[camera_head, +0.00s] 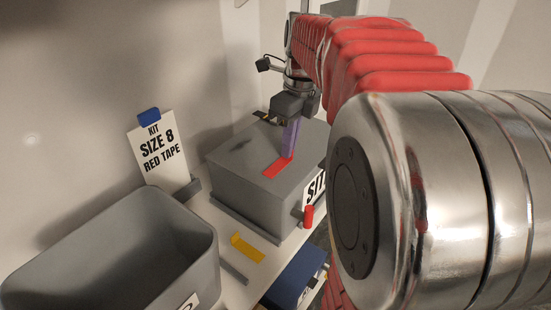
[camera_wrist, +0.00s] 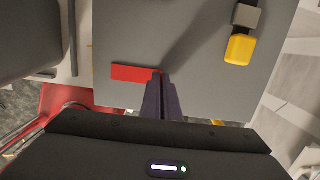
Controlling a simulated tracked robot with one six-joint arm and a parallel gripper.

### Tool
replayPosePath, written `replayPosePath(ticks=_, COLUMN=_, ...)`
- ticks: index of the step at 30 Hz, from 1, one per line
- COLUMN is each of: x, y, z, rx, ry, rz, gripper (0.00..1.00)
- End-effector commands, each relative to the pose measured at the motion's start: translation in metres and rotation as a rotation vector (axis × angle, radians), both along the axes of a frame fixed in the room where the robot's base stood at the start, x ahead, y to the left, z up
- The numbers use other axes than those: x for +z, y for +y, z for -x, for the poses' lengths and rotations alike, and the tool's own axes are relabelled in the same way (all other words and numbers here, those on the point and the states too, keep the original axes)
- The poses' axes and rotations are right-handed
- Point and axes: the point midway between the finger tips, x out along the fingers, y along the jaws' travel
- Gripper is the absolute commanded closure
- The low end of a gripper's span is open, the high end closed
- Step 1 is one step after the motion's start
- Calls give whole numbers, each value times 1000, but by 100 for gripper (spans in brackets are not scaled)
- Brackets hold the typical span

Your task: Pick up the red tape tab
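The red tape tab (camera_head: 277,168) lies on top of a grey box (camera_head: 235,153), near its front edge. In the wrist view the tab (camera_wrist: 132,73) is a flat red strip, its right end at my fingertips. My gripper (camera_head: 288,156) points down with purple fingers at the tab's end. In the wrist view my gripper's fingers (camera_wrist: 161,76) are close together with the tab's end between the tips. Any upright part of the tab is hidden by the fingers. The strip still appears to lie on the box top.
A card reading "KIT SIZE 8 RED TAPE" (camera_head: 160,152) stands left of the box. A grey bin (camera_head: 120,245) is at lower left. A yellow tab (camera_head: 247,248) lies on the bench. A yellow block (camera_wrist: 240,49) sits on the box. A blue container (camera_head: 294,277) is at the front.

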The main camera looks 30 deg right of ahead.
Motion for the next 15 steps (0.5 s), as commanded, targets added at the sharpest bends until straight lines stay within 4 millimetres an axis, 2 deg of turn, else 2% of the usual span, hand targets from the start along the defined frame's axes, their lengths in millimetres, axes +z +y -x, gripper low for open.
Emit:
replayPosePath(ticks=10, x=2, y=0, z=0, rx=0, ry=0, rz=1, gripper=100)
replayPosePath(ticks=15, x=15, y=-1, z=-1, rx=-1, ry=-3, rz=1, gripper=100)
